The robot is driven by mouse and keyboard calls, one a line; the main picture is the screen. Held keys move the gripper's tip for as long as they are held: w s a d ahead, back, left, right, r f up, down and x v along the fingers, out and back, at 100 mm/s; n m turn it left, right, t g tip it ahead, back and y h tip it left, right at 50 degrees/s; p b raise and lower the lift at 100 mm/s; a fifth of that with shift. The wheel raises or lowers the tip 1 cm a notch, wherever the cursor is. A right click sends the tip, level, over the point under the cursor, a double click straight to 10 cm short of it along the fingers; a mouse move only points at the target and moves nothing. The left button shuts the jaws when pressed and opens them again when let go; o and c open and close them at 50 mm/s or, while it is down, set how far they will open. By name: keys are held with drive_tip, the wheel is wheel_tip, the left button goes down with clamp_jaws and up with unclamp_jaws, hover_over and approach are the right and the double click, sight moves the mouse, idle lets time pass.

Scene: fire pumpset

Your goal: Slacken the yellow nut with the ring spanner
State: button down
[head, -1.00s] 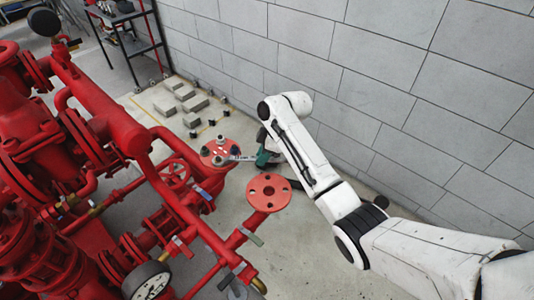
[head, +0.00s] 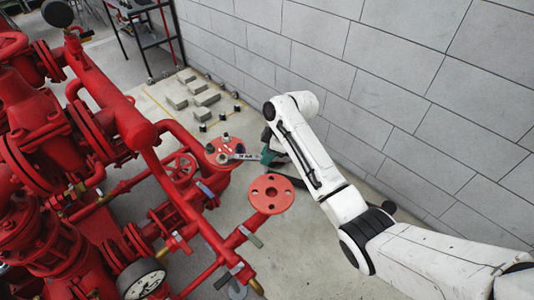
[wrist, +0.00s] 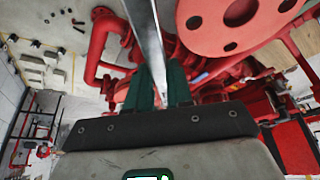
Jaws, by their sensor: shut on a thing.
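The ring spanner (head: 243,156) is a silver bar with dark lettering. It also shows in the wrist view (wrist: 148,38), running up out of the picture. My gripper (head: 268,156), with teal fingers (wrist: 160,88), is shut on the spanner's handle. The spanner reaches left over a round red flange (head: 229,143) that carries several nuts or studs. Its far end lies among them at the flange's near side. I cannot tell whether the ring sits around a nut. The yellow nut is too small to pick out surely.
A second red flange (head: 271,194) with open bolt holes stands close in front of my gripper. Red pipes and a pressure gauge (head: 142,279) fill the left. A grey block wall (head: 400,85) stands behind my arm. Grey blocks (head: 190,97) lie on the floor beyond.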

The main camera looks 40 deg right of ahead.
drive_tip(key=shift+s+a, duration=0.15)
drive_tip(key=shift+a, duration=0.1)
drive_tip(key=shift+r, duration=0.15)
drive_tip(key=shift+r, duration=2.45)
